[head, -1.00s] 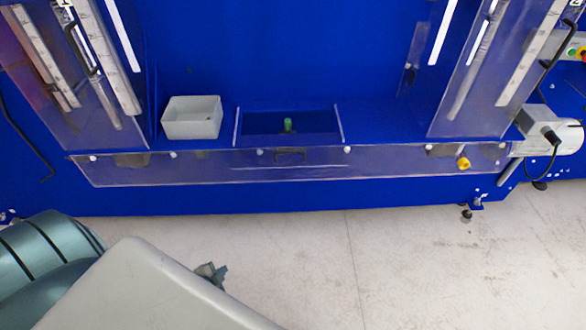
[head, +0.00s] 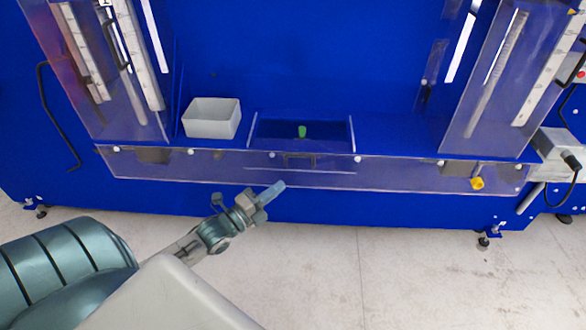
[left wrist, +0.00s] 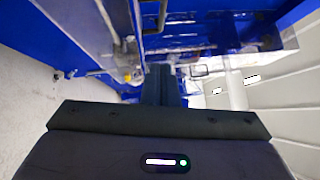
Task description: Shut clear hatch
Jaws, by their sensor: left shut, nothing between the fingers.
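A clear hatch panel (head: 325,177) with a dark handle (head: 300,161) hangs at the front of the blue machine, below a rectangular opening (head: 325,132). The opening is uncovered, with a small green part (head: 302,131) inside it. My left gripper (head: 274,190) is shut and empty, in front of the clear strip and a little below and left of the handle. I cannot tell whether it touches the panel. In the left wrist view its dark fingers (left wrist: 160,85) point toward the machine. My right gripper is not in view.
A white bin (head: 211,118) stands on the blue deck left of the opening. Large clear doors (head: 110,75) flank the deck on both sides. The pale floor (head: 400,270) in front is clear.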

